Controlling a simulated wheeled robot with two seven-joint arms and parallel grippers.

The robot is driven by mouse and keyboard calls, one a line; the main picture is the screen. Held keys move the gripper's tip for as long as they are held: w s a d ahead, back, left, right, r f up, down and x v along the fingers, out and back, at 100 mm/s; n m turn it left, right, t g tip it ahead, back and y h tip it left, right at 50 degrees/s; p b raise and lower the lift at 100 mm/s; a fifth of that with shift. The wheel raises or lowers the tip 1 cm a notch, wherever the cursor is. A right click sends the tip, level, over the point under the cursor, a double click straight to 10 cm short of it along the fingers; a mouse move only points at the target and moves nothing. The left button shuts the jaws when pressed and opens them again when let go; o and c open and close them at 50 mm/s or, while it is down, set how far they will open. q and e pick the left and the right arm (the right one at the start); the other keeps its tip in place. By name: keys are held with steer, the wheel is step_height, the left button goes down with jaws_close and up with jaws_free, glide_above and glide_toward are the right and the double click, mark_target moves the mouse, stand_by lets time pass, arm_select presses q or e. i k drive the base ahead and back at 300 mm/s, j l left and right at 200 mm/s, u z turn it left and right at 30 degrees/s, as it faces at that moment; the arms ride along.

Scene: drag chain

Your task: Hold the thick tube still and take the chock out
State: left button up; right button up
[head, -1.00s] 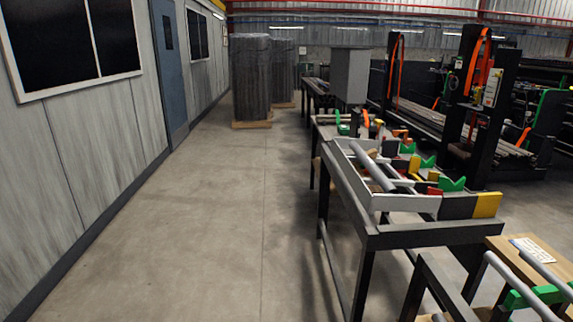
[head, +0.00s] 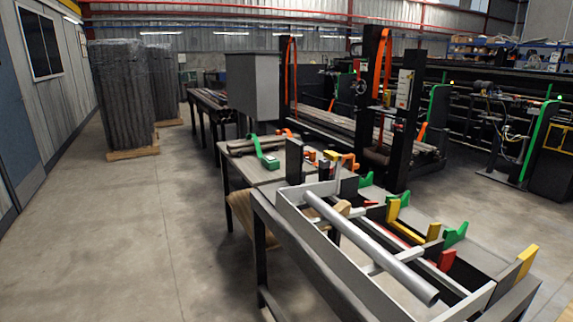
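A thick grey tube (head: 370,245) lies lengthwise over a pale tray-like frame (head: 318,245) on the near workbench, its open end toward me. Thinner pale crossbars run under or beside it. A small tan piece (head: 342,207) sits against the tube's far part; I cannot tell whether it is the chock. Red blocks (head: 446,260) and yellow blocks (head: 405,232) stand to the right of the tube. Neither of my grippers is in view.
Green V-shaped supports (head: 455,234) stand on the bench's right side. A second table (head: 262,172) with a green part stands behind. Wrapped dark stacks (head: 122,95) stand on pallets at left. The concrete floor (head: 120,240) left of the bench is clear.

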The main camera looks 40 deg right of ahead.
mark_target(343, 207)
steer(key=i+z, duration=0.2)
steer(key=i, duration=0.55)
steer(key=i+j+z, duration=0.25)
steer(key=i, duration=0.45)
steer(key=i+l, duration=0.05)
steer(key=l, duration=0.05)
